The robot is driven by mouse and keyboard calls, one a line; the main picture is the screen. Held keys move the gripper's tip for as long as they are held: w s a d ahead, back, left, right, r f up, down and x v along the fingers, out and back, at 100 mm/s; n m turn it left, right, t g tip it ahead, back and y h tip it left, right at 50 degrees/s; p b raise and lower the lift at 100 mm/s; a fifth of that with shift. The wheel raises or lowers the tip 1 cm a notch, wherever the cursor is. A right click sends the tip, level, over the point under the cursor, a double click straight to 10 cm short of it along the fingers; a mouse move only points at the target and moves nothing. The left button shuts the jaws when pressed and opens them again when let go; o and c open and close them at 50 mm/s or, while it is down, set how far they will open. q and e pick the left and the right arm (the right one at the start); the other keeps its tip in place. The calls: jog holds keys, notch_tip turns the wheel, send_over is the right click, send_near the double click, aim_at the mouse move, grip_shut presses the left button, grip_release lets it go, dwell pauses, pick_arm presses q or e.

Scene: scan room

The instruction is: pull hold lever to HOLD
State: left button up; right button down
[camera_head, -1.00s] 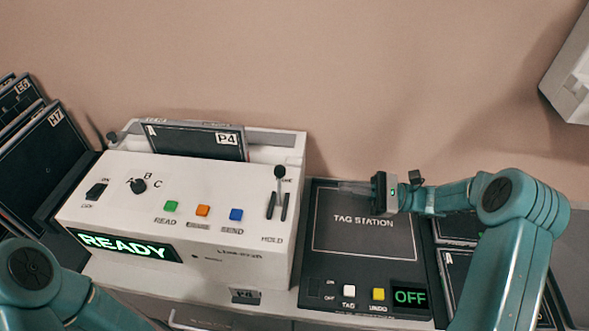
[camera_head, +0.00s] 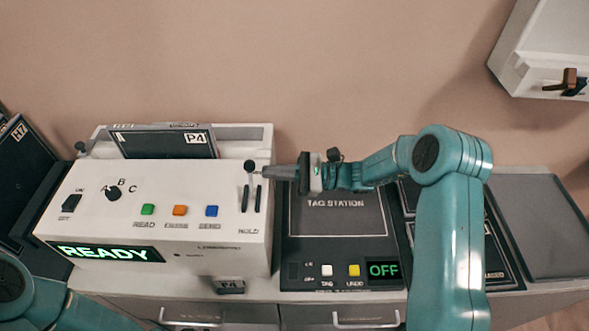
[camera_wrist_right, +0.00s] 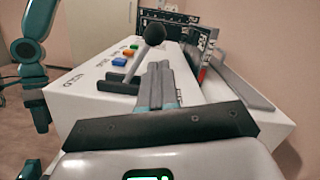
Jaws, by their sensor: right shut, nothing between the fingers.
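The hold lever (camera_head: 250,166) has a black ball knob on a thin stem. It stands at the right end of the white console's sloped top (camera_head: 205,238), at the far end of its dark slots, with the HOLD label at their near end. My right gripper (camera_head: 268,171) is shut and empty, its fingertips just right of the knob; contact cannot be told. In the right wrist view the knob (camera_wrist_right: 155,33) rises just beyond and slightly left of the closed fingers (camera_wrist_right: 158,85). My left arm shows at lower left; its gripper is not visible in the head view.
The console has a READY display (camera_head: 108,253), coloured buttons and a selector knob (camera_head: 113,193). A P4 plate (camera_head: 165,143) stands in its back slot. The tag station (camera_head: 340,222) lies to the right, its display reading OFF. A wall box (camera_head: 540,50) hangs at upper right.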

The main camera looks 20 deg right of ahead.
jog(key=shift+a+r, duration=0.65)
jog(key=shift+r, duration=0.05)
